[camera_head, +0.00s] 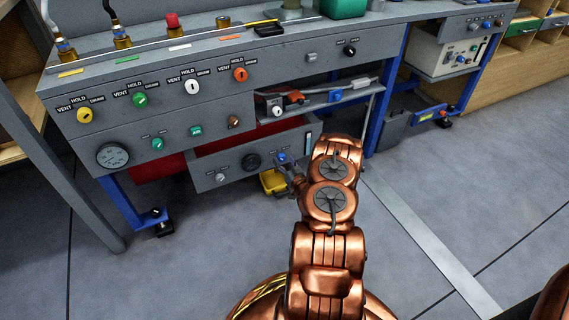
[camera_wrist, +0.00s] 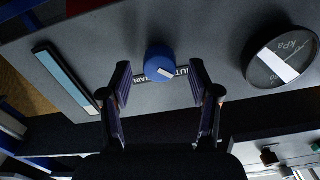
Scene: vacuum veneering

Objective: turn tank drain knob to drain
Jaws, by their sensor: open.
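The tank drain knob is blue with a white pointer mark, on the lower grey panel; it shows in the head view (camera_head: 282,157) and the wrist view (camera_wrist: 158,64). In the wrist view its mark slants to the lower right, on the SHUT side of a partly hidden label; the letters of DRAIN show at its left. My gripper (camera_head: 290,177) is at the panel by the knob. In the wrist view my gripper (camera_wrist: 160,78) is open, one finger on each side of the knob, with gaps visible. I cannot tell how far the fingertips are from the panel.
A round kPa gauge (camera_wrist: 280,60) and a sight-glass strip (camera_wrist: 65,78) flank the knob. A yellow container (camera_head: 273,182) sits below the panel. A shelf (camera_head: 315,102) with small parts overhangs it. The floor at right (camera_head: 430,190) is clear.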

